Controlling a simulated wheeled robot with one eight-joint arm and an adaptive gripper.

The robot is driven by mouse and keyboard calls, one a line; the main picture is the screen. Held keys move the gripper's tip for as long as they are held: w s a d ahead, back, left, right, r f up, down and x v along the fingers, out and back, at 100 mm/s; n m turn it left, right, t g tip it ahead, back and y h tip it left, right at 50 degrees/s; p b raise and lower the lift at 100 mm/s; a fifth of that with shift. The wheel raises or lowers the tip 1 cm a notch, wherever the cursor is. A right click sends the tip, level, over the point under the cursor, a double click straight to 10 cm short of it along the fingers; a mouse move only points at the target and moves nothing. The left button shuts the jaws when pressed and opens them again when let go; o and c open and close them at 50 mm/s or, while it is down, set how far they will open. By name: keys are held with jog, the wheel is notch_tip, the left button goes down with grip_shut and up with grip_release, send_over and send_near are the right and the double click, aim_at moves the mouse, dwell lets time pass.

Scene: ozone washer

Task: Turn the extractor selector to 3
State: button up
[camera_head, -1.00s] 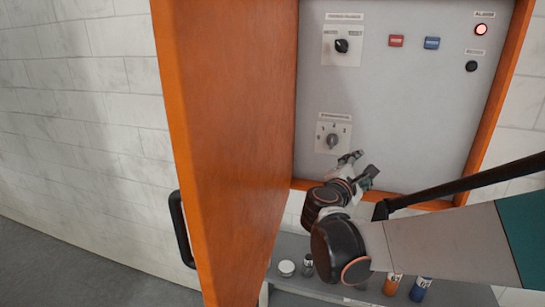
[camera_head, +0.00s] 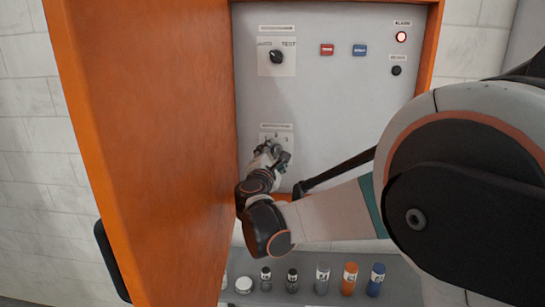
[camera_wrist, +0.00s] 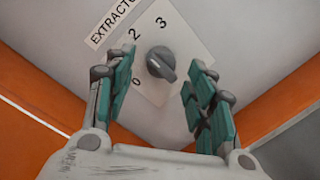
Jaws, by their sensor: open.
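The extractor selector (camera_wrist: 161,63) is a dark grey knob on a pale plate (camera_wrist: 190,45) marked 0, 2 and 3. Its bar slants from upper left to lower right in the wrist view; which number it points to I cannot tell. My gripper (camera_wrist: 163,72) is open, with one green-padded finger on each side of the knob and a gap to both. The left finger covers part of the plate beside the 2 and 0. In the head view my gripper (camera_head: 272,152) is at the selector plate (camera_head: 277,130) and hides most of the knob.
The orange cabinet door (camera_head: 150,150) stands open on the left, close to my gripper. Above on the grey panel (camera_head: 340,100) are an AUTO/TEST switch (camera_head: 276,57), red (camera_head: 327,49) and blue (camera_head: 360,50) buttons and a lit red alarm lamp (camera_head: 401,37). Bottles stand on a shelf below.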

aim_at(276, 151)
jog(key=shift+w+d, duration=0.25)
jog(key=shift+w, duration=0.95)
jog(key=c, duration=0.9)
jog(key=shift+c, duration=0.2)
jog(key=shift+m, duration=0.4)
jog(key=m, duration=0.3)
jog(key=shift+r+m+p, duration=0.15)
jog(key=shift+m+p, duration=0.15)
jog(key=shift+m+g+y, duration=0.3)
jog(key=shift+m+y, duration=0.1)
jog(key=shift+m, duration=1.7)
